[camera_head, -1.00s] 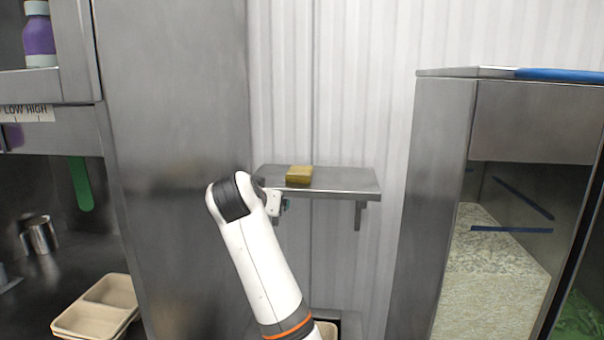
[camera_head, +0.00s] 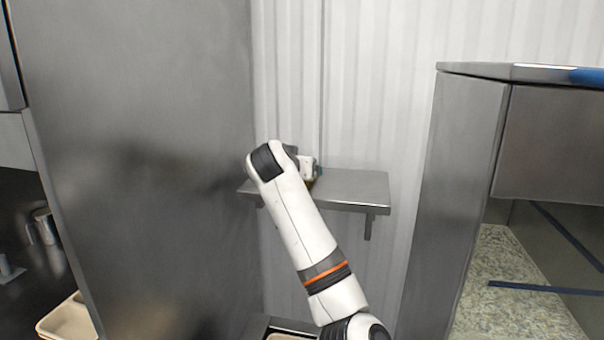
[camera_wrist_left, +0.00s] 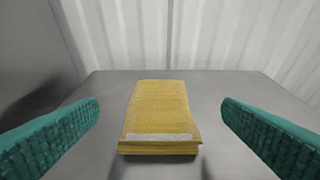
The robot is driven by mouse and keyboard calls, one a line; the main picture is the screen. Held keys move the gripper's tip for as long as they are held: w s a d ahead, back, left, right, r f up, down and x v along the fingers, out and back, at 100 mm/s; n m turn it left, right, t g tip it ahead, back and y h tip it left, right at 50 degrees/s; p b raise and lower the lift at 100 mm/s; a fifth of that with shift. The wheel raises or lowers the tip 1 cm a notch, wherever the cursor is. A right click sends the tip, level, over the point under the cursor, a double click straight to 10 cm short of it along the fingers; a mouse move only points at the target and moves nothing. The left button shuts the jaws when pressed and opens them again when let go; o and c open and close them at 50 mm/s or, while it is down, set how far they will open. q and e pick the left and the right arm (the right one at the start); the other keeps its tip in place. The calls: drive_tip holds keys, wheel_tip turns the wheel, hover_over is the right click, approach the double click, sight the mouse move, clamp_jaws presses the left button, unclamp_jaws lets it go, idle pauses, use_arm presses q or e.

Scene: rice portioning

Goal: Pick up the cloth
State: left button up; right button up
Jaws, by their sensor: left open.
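The cloth (camera_wrist_left: 160,112) is a folded yellow pad lying flat on a metal wall shelf (camera_head: 350,186). In the left wrist view it is centred between the two green fingers of my left gripper (camera_wrist_left: 160,108), with a clear gap on each side. The fingers are open and do not touch it. In the head view my left gripper (camera_head: 311,172) is over the left part of the shelf and hides nearly all of the cloth. My right gripper is in neither view.
A tall steel cabinet side (camera_head: 150,170) stands close to the left of the shelf. The shelf's right part is bare. A corrugated white wall (camera_head: 380,90) is behind.

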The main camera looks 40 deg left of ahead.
use_arm(q)
drive_tip(key=shift+w+a+f, duration=0.2)
drive_tip(key=shift+w, duration=0.15)
drive_tip(key=shift+w+a+f, duration=0.1)
drive_tip(key=shift+w, duration=0.15)
drive_tip(key=p+x, duration=0.2)
drive_tip(key=x, duration=0.2)
drive_tip(key=shift+f, duration=0.25)
drive_tip(key=shift+w+a+f, duration=0.15)
drive_tip(key=shift+w+a, duration=0.05)
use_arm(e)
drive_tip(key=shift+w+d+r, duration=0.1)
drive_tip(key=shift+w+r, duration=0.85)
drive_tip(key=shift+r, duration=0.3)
use_arm(q)
drive_tip(key=shift+c, duration=0.7)
drive_tip(key=c, duration=0.9)
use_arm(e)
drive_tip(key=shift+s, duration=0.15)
